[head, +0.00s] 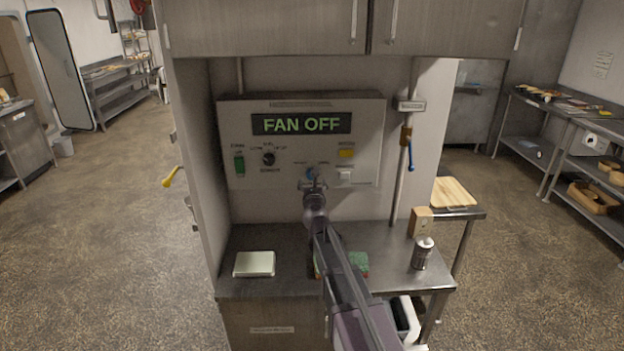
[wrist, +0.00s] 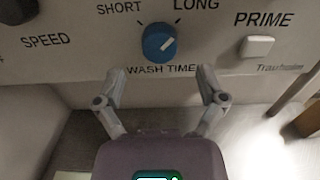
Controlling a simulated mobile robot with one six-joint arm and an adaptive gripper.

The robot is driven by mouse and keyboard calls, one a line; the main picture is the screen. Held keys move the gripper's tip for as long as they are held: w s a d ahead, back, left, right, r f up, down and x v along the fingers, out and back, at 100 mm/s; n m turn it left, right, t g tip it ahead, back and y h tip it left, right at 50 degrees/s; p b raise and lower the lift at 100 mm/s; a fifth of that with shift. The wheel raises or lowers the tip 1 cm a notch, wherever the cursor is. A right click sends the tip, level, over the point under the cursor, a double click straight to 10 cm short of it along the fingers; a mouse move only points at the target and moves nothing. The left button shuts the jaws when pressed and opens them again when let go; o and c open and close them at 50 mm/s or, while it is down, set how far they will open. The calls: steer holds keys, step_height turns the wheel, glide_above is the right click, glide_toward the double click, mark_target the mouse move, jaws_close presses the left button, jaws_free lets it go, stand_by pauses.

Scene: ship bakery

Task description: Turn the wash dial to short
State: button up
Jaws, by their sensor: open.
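The wash dial is a round blue knob (wrist: 159,42) on the panel in the wrist view, above the label WASH TIMER. SHORT is printed up and left of it, LONG up and right. Its pale pointer line slants up and right, toward LONG. In the head view the dial (head: 310,173) shows just above my gripper and is partly covered. My gripper (wrist: 160,82) is open and empty, its two fingers spread below the dial on either side, apart from it.
The control panel (head: 361,115) has a display reading FAN OFF (head: 301,123). A white PRIME button (wrist: 257,47) is right of the dial. Below, the steel counter (head: 300,281) holds a pale flat box (head: 254,264), a green sponge-like item (head: 358,261) and a canister (head: 422,254). A pipe with a blue lever (head: 410,155) stands at right.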

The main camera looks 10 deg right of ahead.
steer(key=shift+w+d, duration=0.2)
steer(key=shift+w, duration=1.55)
steer(key=c, duration=1.2)
